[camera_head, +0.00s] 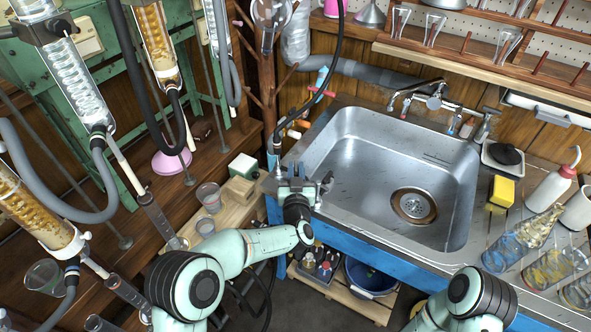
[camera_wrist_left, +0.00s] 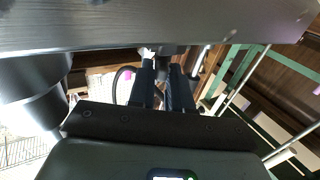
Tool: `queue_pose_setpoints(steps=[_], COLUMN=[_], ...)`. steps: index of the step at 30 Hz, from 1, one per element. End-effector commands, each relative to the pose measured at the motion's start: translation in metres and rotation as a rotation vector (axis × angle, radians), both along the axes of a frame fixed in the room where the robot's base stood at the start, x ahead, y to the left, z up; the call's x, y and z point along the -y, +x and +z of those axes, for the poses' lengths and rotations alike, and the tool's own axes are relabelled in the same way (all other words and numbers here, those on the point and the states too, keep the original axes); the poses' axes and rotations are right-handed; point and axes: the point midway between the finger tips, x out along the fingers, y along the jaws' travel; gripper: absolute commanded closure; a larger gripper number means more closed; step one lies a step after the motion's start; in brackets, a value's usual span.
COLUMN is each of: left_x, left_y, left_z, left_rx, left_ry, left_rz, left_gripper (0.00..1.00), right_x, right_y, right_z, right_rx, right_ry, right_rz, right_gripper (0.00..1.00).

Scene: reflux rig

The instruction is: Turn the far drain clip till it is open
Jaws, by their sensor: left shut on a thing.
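My left gripper (camera_head: 291,170) is at the sink's left front corner, its fingers pointing away toward the back wall. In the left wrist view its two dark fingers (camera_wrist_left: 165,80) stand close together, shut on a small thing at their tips. I take this to be the far drain clip, but the fingers hide most of it, so its turn angle cannot be told. Just beyond the gripper are orange-ended fittings (camera_head: 293,134), and a light blue and red fitting (camera_head: 321,82) sits higher up. My right arm shows at the bottom right; its gripper is out of view.
The steel sink (camera_head: 370,160) is empty and lies right of the gripper. A green rack with glass condensers (camera_head: 75,85) and hanging hoses stands at left. Beakers (camera_head: 209,197) stand on a wooden board near my left arm. Bottles and a yellow sponge (camera_head: 501,191) crowd the right counter.

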Motion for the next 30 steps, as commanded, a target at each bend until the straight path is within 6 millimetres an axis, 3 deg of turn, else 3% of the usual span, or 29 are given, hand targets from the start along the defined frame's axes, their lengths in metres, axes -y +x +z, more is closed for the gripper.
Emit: queue_pose_setpoints(steps=[10, 11, 12, 23, 30], left_x=[0.001, 0.001, 0.001, 0.001, 0.002], left_y=[0.000, 0.000, 0.000, -0.003, -0.036], left_z=[-0.002, -0.002, -0.002, -0.001, 0.001], left_rx=[-0.003, -0.003, -0.003, -0.002, -0.002], left_ry=[0.000, 0.000, 0.000, -0.001, 0.001], left_rz=[0.000, 0.000, 0.000, 0.000, -0.003], left_gripper=[1.00, 0.72, 0.61, 0.61, 0.61], right_x=[0.000, 0.000, 0.000, -0.001, -0.005], right_y=[-0.001, -0.001, -0.001, -0.001, -0.010], right_z=[0.000, 0.000, 0.000, 0.001, 0.008], right_rx=[-0.003, -0.003, -0.003, -0.004, -0.027], right_ry=[0.001, 0.001, 0.001, 0.002, 0.013], right_rz=[0.001, 0.001, 0.001, 0.001, 0.011], right_gripper=[0.00, 0.00, 0.00, 0.00, 0.00])
